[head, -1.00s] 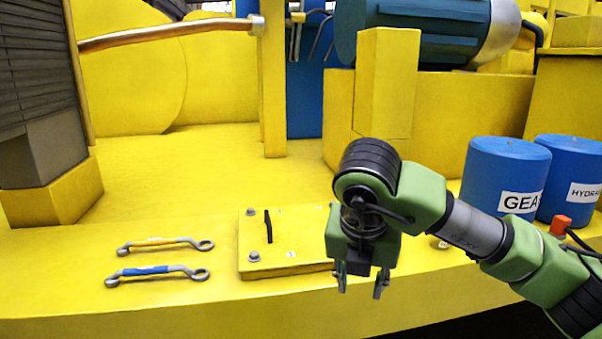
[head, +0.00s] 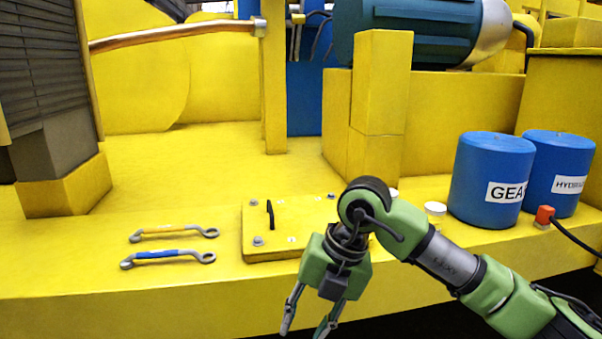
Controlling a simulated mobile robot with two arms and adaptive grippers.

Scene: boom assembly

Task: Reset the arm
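My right gripper (head: 306,330) comes in from the right on a green and grey arm. It hangs in front of the yellow platform's front edge, pointing down and slightly left. Its two fingers are spread apart with nothing visible between them. The fingertips reach close to the bottom of the picture. My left gripper is not in the head view.
A yellow cover plate (head: 290,212) with a black handle and bolts lies behind the gripper. Yellow-marked (head: 174,233) and blue-marked (head: 167,257) wrenches lie left of it. Blue gear (head: 492,160) and hydraulic (head: 559,160) canisters and a red-topped part (head: 544,215) stand right.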

